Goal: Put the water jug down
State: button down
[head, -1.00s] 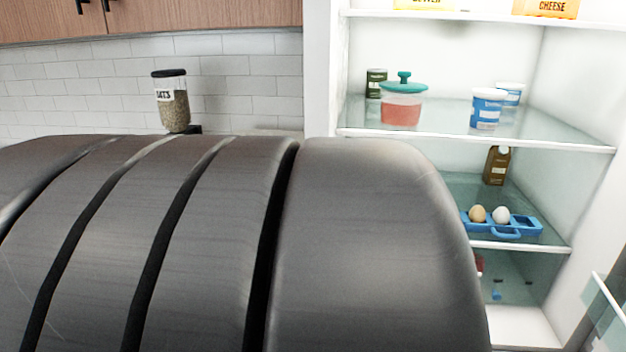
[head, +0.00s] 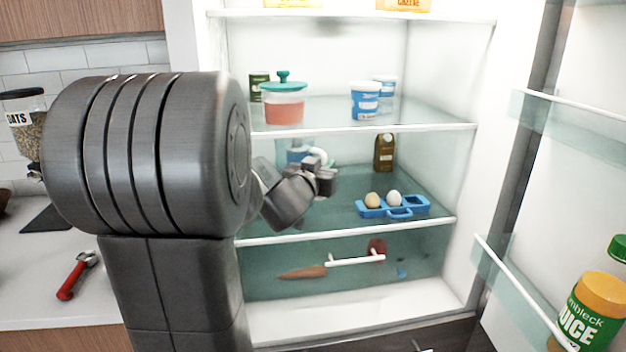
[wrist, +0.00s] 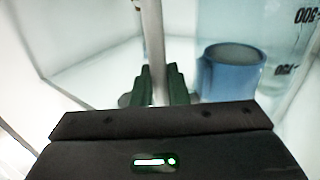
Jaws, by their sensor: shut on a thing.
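The water jug looks like the pale, see-through vessel (head: 283,152) behind my gripper on the middle fridge shelf (head: 335,228). Much of it is hidden by my arm and gripper. In the wrist view, a clear vessel with dark volume marks (wrist: 285,40) shows at the upper right. My gripper (head: 326,178) is inside the fridge, above the middle shelf. In the wrist view, its fingers (wrist: 158,85) are closed on a thin pale upright bar (wrist: 157,45), which looks like the jug's handle. I cannot tell whether the jug's base touches the shelf.
A blue cup (wrist: 232,72) is right of my fingers in the wrist view. A blue egg tray (head: 398,212) and brown carton (head: 384,152) stand right of my gripper. The upper shelf (head: 360,130) is close above. The open door (head: 575,170) is at the right.

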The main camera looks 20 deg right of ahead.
jog(key=shift+w+d+r, duration=0.1)
jog(key=shift+w+d, duration=0.15)
jog(key=shift+d, duration=0.1)
jog(key=shift+w+d+f+b, duration=0.1)
jog(key=shift+f+b, duration=0.25)
jog(key=shift+f, duration=0.55)
jog(key=shift+w+d+f+b, duration=0.1)
jog(key=shift+f+b, duration=0.25)
jog(key=shift+f, duration=0.5)
jog(key=shift+f, duration=0.15)
jog(key=c, duration=1.4)
grip_release()
jog(key=shift+c, duration=0.2)
jog(key=shift+o, duration=0.2)
